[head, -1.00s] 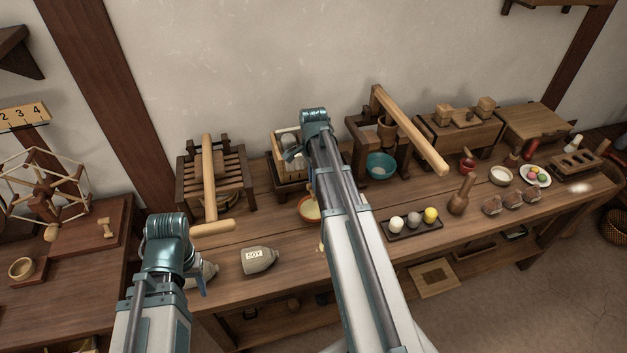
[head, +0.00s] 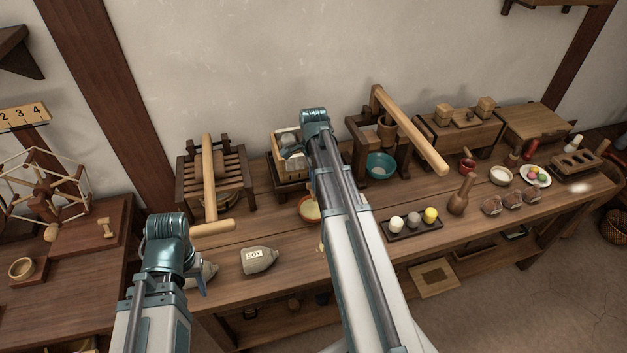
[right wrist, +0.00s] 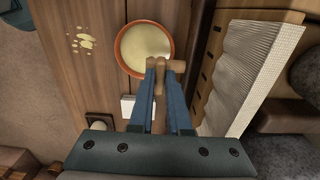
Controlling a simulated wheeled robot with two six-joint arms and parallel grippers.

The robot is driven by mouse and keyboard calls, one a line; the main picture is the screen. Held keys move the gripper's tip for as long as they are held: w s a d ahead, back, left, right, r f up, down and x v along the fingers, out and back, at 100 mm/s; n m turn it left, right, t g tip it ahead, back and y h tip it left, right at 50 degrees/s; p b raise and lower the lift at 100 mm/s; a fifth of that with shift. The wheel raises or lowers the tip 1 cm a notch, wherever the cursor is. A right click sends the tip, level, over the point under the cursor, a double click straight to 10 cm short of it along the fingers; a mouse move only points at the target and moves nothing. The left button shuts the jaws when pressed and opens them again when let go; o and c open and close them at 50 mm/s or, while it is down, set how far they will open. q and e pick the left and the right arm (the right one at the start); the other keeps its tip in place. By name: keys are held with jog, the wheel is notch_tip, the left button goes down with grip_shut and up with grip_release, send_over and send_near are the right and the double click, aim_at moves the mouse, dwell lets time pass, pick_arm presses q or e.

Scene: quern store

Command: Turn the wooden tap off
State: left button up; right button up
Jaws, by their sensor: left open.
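In the right wrist view the wooden tap (right wrist: 160,84) sits between the two blue fingers of my right gripper (right wrist: 162,76), which are shut on it. A round bowl (right wrist: 145,48) with a reddish rim and pale cream liquid is beneath and beyond the fingertips. In the head view my right arm hides the tap and that gripper, and part of the bowl (head: 309,209) shows left of the arm. My left gripper (head: 201,284) is open at the front left of the table, near a grey bottle, with its fingers mostly hidden by the wrist.
Pale splashes (right wrist: 84,42) lie on the table beside the bowl. A SOY bottle (head: 259,260) lies between my arms. A slatted press (head: 214,182) stands behind my left arm. A lever press with a teal bowl (head: 380,165) and a tray of balls (head: 411,224) are to the right.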

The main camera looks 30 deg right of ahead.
jog(key=o, duration=0.4)
notch_tip(320, 180, up, 14)
jog(key=p, duration=1.4)
jog(key=shift+f, duration=0.1)
jog(key=s+a+n, duration=0.5)
jog(key=a+n, duration=0.3)
jog(key=a, duration=0.2)
jog(key=s+a+n, duration=0.6)
jog(key=a+n, duration=0.2)
jog(key=a, duration=0.2)
jog(key=s+a+n+h, duration=0.1)
jog(key=s+a+n, duration=0.4)
jog(key=a+n, duration=0.3)
jog(key=shift+s+a+n, duration=0.15)
jog(key=shift+a, duration=0.4)
jog(key=shift+s+a+n, duration=0.15)
jog(key=shift+a, duration=0.4)
